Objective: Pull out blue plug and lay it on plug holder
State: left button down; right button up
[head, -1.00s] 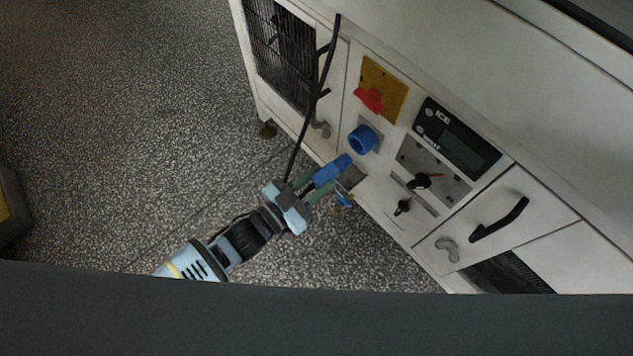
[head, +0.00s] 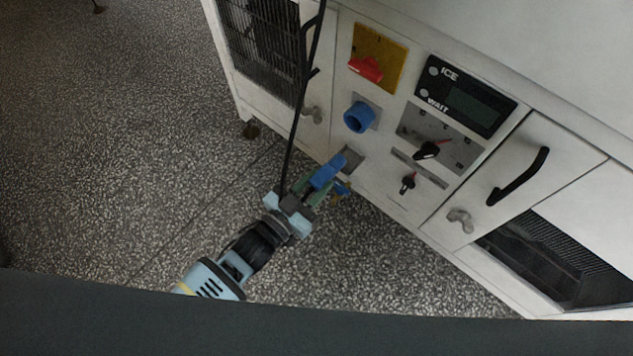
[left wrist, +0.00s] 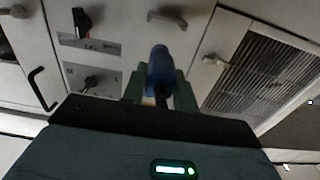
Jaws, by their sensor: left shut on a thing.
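The blue plug (head: 327,171) is in my left gripper (head: 322,180), whose fingers are shut around it. It is clear of the round blue socket (head: 359,116) on the white machine's front and lies below it in the head view. A small grey bracket, perhaps the plug holder (head: 352,157), sits on the panel just beyond the plug's tip. I cannot tell whether they touch. In the left wrist view the plug (left wrist: 160,72) stands between the green fingers, pointing to the machine. My right gripper is not in view.
A black cable (head: 298,110) runs from beside the left gripper up past the machine's left door. The panel has a red switch on a yellow plate (head: 378,58), a display (head: 466,98) and black knobs (head: 427,150). Open speckled floor (head: 130,140) lies to the left.

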aim_at(331, 172)
pick_arm(q)
jog(key=shift+w+d, duration=0.1)
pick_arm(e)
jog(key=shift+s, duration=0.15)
